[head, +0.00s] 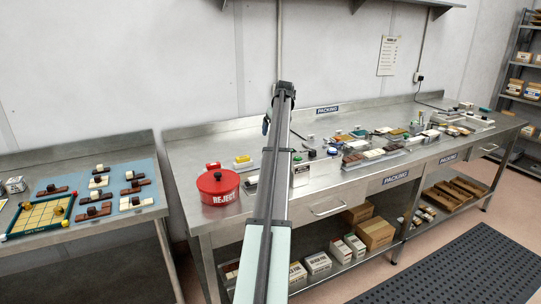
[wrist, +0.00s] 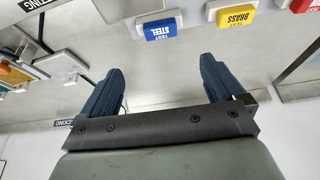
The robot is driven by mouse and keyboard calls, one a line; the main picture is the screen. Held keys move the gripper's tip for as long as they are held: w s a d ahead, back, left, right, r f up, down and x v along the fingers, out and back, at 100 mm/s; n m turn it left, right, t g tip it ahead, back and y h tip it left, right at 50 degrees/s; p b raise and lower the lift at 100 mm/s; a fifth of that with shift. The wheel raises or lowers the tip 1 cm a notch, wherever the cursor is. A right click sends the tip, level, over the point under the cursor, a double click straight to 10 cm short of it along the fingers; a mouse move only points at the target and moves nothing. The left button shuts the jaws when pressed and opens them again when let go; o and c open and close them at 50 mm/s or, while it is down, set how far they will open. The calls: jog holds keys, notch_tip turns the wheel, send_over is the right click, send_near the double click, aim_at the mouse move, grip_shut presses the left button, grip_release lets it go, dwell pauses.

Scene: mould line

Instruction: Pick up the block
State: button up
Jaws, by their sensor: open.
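In the wrist view, a blue block marked TEST STEEL (wrist: 159,29), a yellow block marked TEST BRASS (wrist: 236,18) and part of a red block (wrist: 304,5) stand in a row on light bases. The yellow block (head: 243,159) and red block (head: 212,166) also show on the bench in the head view; my arm seems to hide the blue one there. My gripper (wrist: 162,82) is open and empty, its two dark blue fingers apart over bare metal, short of the blue and yellow blocks. I cannot make out the gripper clearly in the head view.
A red REJECT tub (head: 218,188) stands at the bench's front left. Brown and white pieces lie on a blue mat (head: 70,186) on the left table, and others crowd the right of the bench. Bare steel bench (head: 195,152) shows at the back left.

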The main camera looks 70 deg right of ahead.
jog(key=shift+a+x, duration=0.15)
jog(key=shift+x, duration=3.1)
jog(key=shift+a+x, duration=0.1)
jog(key=shift+x, duration=3.1)
jog(key=shift+s+f, duration=0.1)
jog(key=c, duration=1.1)
